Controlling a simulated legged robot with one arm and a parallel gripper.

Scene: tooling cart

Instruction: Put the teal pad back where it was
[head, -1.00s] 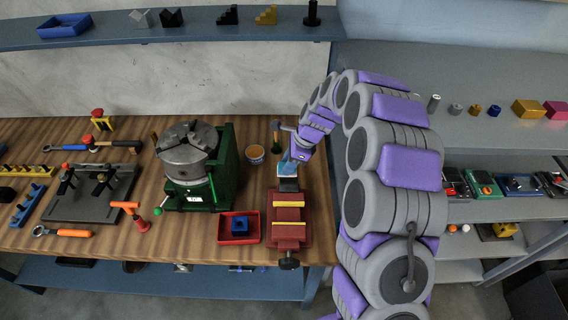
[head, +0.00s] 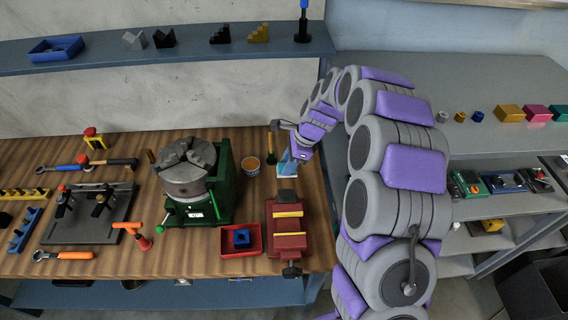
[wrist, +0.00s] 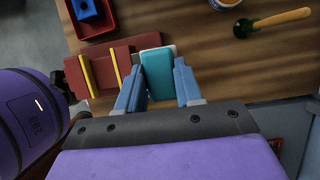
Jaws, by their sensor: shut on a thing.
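The teal pad (wrist: 157,72) is a rounded rectangular block with a paler top edge. In the wrist view it sits between the two blue fingers of my gripper (wrist: 158,90), which is shut on it. In the head view my gripper (head: 289,168) is over the wooden bench, just beyond the far end of the red vise (head: 290,240). The pad is hard to make out there. The vise has two yellow strips and also shows at the left of the pad in the wrist view (wrist: 103,70). Whether the pad touches the vise or bench is unclear.
A green-based chuck (head: 190,175), an orange-filled cup (head: 250,166) and a red tray (head: 240,252) with a blue block stand left of the vise. A yellow-handled brush (wrist: 272,21) lies near the cup. Grey shelving (head: 450,85) with small parts is at the right.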

